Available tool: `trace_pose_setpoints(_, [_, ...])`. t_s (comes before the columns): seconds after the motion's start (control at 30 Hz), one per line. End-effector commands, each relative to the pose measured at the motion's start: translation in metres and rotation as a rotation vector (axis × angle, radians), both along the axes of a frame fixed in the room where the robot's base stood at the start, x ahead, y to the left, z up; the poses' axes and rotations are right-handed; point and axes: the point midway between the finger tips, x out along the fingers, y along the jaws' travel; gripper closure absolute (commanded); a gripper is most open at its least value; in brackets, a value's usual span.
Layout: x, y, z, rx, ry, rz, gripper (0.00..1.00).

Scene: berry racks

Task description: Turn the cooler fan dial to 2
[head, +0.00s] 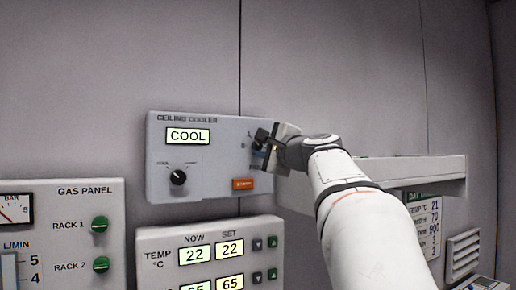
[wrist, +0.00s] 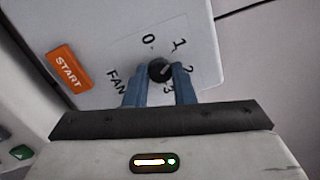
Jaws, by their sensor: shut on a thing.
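The fan dial (wrist: 158,69) is a small black round knob on the grey ceiling cooler panel (head: 215,155). Around it in the wrist view are the marks 0, 1, 2 and 3, with the word FAN at lower left. My gripper (wrist: 160,84) has its two blue fingers on either side of the knob and is shut on it. The knob's light mark seems to lie toward the upper right, between 1 and 2, but it is too small to be sure. In the head view my gripper (head: 266,143) covers most of the dial at the panel's right end.
The cooler panel also bears a lit COOL display (head: 188,136), a second black knob (head: 178,177) and an orange START button (wrist: 68,67). The gas panel (head: 75,190) and a temperature panel (head: 212,232) sit below. A pale shelf (head: 420,170) juts out behind my arm.

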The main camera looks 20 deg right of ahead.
Motion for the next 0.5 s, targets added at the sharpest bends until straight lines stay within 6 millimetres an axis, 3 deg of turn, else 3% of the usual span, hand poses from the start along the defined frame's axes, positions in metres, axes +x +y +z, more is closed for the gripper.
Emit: trace_pose_setpoints(0.5, [0.0002,0.0020,0.0015,0.492,0.019,0.001,1.00])
